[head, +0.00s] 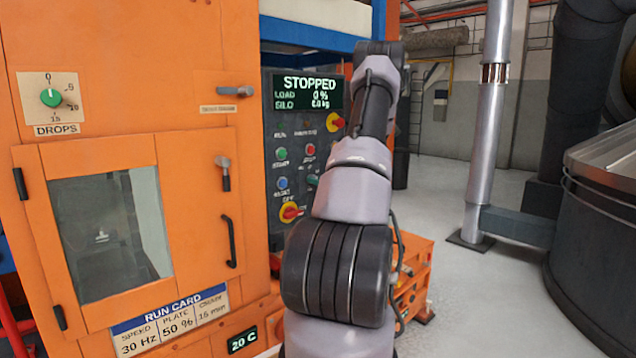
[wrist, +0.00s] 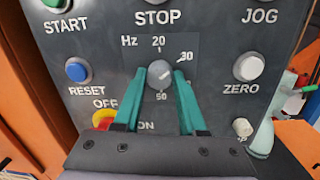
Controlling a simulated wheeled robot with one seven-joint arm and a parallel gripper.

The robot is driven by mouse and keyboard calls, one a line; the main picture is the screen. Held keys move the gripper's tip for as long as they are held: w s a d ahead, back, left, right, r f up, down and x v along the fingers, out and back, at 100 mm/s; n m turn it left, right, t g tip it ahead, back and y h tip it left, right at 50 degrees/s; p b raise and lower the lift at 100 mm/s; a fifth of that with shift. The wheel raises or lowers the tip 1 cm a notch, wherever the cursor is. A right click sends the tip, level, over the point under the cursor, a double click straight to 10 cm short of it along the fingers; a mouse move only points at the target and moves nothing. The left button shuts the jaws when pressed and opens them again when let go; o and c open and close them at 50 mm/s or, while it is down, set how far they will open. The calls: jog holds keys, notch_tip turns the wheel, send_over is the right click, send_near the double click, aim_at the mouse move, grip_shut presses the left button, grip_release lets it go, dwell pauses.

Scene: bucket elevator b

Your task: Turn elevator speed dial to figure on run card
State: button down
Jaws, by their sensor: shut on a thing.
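The speed dial (wrist: 159,71) is a small grey knob on the dark panel in the wrist view, under the marks Hz, 20 and 30, with 50 below it. My gripper (wrist: 163,77) has its two teal fingers shut on the dial, one on each side. I cannot clearly tell which mark the dial points to. The run card (head: 171,322) at the lower left of the head view reads SPEED 30 Hz and PLATE 50 %.
The display (head: 308,91) reads STOPPED, LOAD 0 %. Around the dial are the STOP button (wrist: 158,3), the blue RESET button (wrist: 78,69), the white ZERO button (wrist: 248,67) and a red-yellow OFF/ON switch (wrist: 104,119). A green DROPS dial (head: 51,97) is at upper left.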

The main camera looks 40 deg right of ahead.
jog(key=shift+m, duration=0.6)
jog(key=shift+c, duration=2.4)
grip_release()
jog(key=shift+s, duration=0.1)
jog(key=s+d, duration=0.1)
jog(key=s, duration=0.9)
jog(key=shift+s+d+f, duration=0.15)
jog(key=shift+s+f, duration=0.15)
jog(key=shift+f, duration=0.1)
jog(key=shift+s, duration=0.1)
